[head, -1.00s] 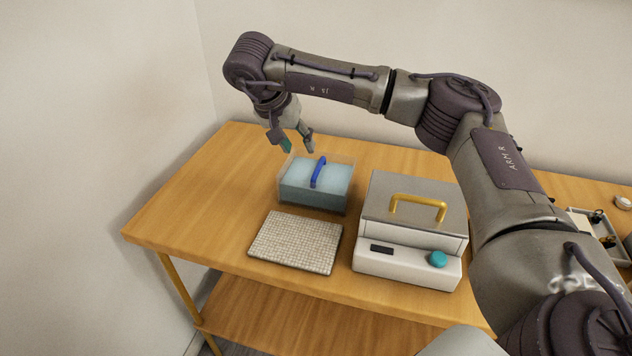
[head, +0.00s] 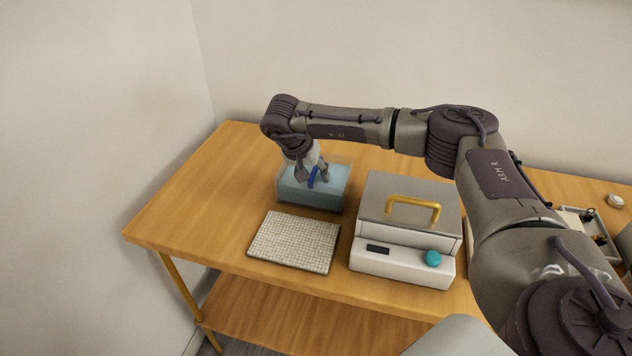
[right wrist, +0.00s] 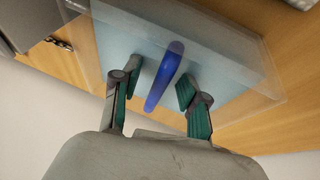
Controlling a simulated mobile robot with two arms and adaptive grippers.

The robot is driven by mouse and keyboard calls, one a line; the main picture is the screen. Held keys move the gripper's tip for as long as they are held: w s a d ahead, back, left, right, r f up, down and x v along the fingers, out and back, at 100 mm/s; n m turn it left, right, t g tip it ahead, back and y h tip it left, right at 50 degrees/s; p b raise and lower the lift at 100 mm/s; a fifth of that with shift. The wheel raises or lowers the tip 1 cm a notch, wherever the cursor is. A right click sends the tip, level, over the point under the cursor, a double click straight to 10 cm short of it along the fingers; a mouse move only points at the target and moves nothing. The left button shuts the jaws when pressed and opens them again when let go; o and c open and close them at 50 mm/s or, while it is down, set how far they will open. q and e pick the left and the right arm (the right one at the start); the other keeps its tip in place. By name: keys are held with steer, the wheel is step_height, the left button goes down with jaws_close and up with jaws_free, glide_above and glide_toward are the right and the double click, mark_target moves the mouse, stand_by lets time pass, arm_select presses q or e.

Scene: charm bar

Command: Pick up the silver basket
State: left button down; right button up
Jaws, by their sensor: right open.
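A clear-walled tank (head: 318,203) of pale blue liquid stands on the table. A blue arched handle (head: 311,179) rises at its middle; in the right wrist view the handle (right wrist: 165,74) crosses the picture upright. No silver basket body can be made out beneath the handle. My right gripper (head: 313,177) points down over the tank. In the right wrist view its fingers (right wrist: 160,82) are open, one on each side of the handle, with gaps on both sides. My left gripper is not in view.
A white-grey mat (head: 294,242) lies in front of the tank. A grey-lidded machine (head: 402,265) with a yellow handle (head: 414,205) and teal knob (head: 433,258) stands to its right. A tray (head: 577,221) of small items lies far right. The table's left side (head: 200,205) is clear.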

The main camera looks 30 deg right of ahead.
jaws_close()
stand_by(0.3)
